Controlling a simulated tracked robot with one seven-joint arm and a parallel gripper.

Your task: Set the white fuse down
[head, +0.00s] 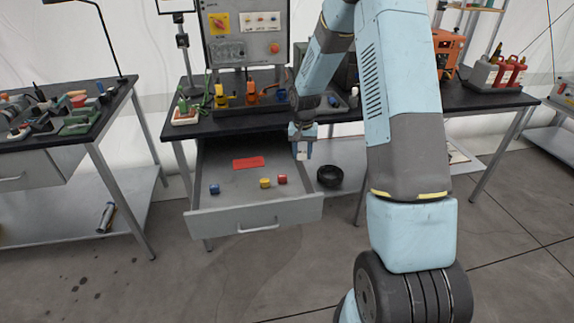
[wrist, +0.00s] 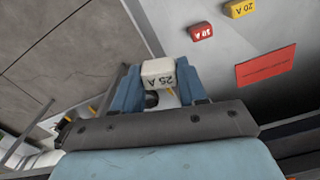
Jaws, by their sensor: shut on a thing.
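The white fuse (wrist: 158,73), marked 25 A, is held between the blue fingers of my gripper (wrist: 160,85) in the wrist view. In the head view my gripper (head: 302,150) points down at the right side of the open drawer (head: 205,220), and the white fuse (head: 302,155) shows small between the fingers. I cannot tell how high the fuse is above the drawer floor. A red fuse (head: 282,179), a yellow fuse (head: 265,183) and a blue fuse (head: 214,189) stand in the drawer. The red and yellow ones also show in the wrist view.
A flat red label (head: 248,162) lies at the back of the drawer. A control panel box (head: 246,35) stands on the bench above. A black ring-shaped object (head: 330,176) is on the shelf right of the drawer. The drawer's left and middle floor has free room.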

